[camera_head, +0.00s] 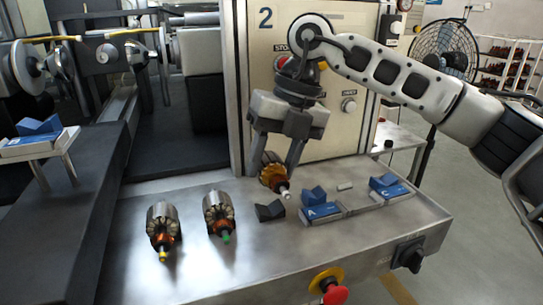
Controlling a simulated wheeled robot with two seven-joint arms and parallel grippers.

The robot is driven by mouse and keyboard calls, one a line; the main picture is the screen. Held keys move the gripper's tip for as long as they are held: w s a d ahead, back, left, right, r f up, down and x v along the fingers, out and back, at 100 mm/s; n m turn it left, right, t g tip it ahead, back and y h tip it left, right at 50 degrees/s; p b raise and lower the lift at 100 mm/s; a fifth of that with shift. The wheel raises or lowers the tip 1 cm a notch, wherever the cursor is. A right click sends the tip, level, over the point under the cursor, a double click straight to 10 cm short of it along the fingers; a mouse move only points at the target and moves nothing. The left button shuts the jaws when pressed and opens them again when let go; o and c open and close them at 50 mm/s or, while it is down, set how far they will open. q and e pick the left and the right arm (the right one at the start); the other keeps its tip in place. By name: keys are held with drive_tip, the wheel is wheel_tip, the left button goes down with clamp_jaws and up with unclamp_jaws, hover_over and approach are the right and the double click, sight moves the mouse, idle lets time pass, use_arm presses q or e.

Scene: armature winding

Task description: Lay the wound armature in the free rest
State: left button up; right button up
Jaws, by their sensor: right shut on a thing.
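My right gripper (277,160) comes down from the upper right and is shut on a wound armature (272,178) with copper-coloured windings and a pale shaft tip. It holds the armature above the metal table, just behind a black V-shaped block (269,211). A blue V-shaped rest marked A (322,211) stands to the right of that block and a blue rest marked C (392,191) farther right. No armature lies in these rests. Two more armatures lie on the table at left, one with a yellow tip (162,232) and one with a green tip (219,214). My left gripper is out of view.
A machine panel marked 2 (265,18) stands behind the table (270,265). A small grey piece (344,187) lies between the blue rests. A red emergency button (334,293) and a black switch (408,254) are at the front edge. Another blue block (38,126) sits on a stand at left.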

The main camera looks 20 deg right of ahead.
drive_tip(key=shift+w+f+b, duration=0.1)
drive_tip(key=shift+f+b, duration=1.65)
drive_tip(key=shift+f, duration=0.95)
drive_tip(key=shift+f, duration=0.15)
